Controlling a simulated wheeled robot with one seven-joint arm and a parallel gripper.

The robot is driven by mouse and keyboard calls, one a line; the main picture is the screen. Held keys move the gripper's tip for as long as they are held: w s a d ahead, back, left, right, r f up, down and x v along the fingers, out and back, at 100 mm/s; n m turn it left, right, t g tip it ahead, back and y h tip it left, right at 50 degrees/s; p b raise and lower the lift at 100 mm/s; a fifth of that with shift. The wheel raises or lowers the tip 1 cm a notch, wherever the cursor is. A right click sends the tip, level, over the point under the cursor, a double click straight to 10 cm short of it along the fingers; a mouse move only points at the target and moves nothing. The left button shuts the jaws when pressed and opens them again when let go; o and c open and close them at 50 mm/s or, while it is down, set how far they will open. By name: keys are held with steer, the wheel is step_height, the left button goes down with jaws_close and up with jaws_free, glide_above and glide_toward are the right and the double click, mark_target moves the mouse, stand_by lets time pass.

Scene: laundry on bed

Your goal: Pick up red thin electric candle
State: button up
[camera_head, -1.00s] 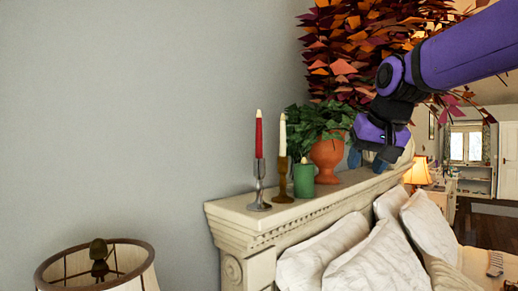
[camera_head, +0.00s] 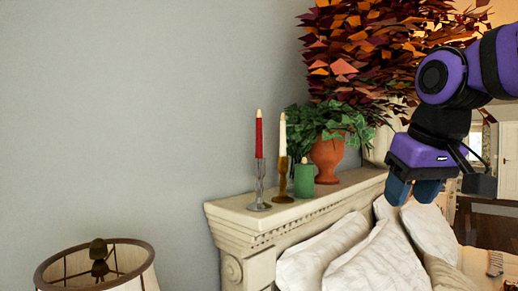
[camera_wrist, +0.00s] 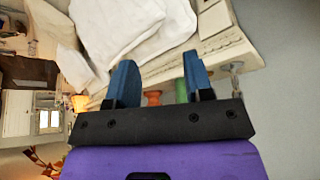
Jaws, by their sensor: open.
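The thin red electric candle (camera_head: 259,136) stands upright in a silver candlestick (camera_head: 259,190) near the left end of the headboard ledge in the head view. My gripper (camera_head: 412,193) is at the right, above the pillows and well apart from the candle. Its two blue fingers are apart and empty in the wrist view (camera_wrist: 157,82). In the wrist view the foot of a silver holder (camera_wrist: 235,68) shows right of the fingers; the red candle itself cannot be made out there.
A cream candle (camera_head: 282,137) in a brown holder, a green candle (camera_head: 304,180) and a potted plant (camera_head: 326,157) stand right of it on the headboard ledge (camera_head: 232,207). Pillows (camera_head: 375,264) lie below. A lamp (camera_head: 100,268) is at the lower left.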

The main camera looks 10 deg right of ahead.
steer(key=w+a+r+n, duration=0.1)
steer(key=w+a+r, duration=0.3)
steer(key=w+r, duration=0.45)
steer(key=w+a+r, duration=0.4)
steer(key=w+r, duration=0.4)
steer(key=r, duration=0.2)
steer(key=w+a+r+n, duration=0.1)
steer(key=w+a+r, duration=0.4)
steer(key=w+a, duration=0.6)
steer(key=shift+w+a+g+y, duration=0.2)
steer(key=shift+a+g+y, duration=0.15)
steer(key=shift+a, duration=0.25)
